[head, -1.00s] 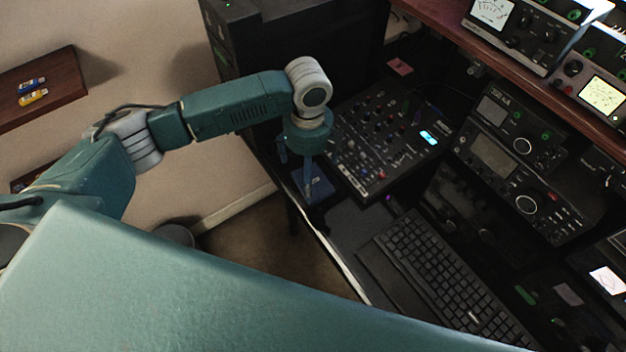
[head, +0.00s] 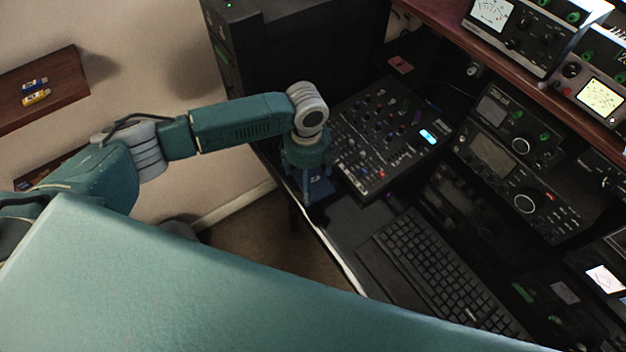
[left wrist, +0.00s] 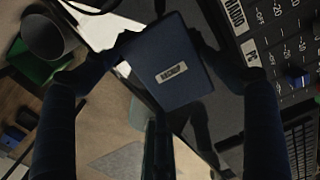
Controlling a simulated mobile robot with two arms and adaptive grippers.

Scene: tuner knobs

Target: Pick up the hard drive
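The hard drive (left wrist: 168,84) is a dark blue flat box with a small white label, lying near the desk's edge. In the head view the hard drive (head: 321,188) is partly covered by my gripper. My left gripper (left wrist: 160,45) points down at it, its fingers spread wide, one on each side of the drive. The fingertips are close to its side edges; I cannot tell whether they touch. In the head view the left gripper (head: 310,192) is right over the drive. My right gripper is not in view.
A black mixer (head: 375,140) with many knobs stands right beside the drive. A keyboard (head: 440,275) lies to the lower right. Radio units (head: 520,170) stand farther right. The desk's front edge (head: 335,255) drops to the floor just left of the drive.

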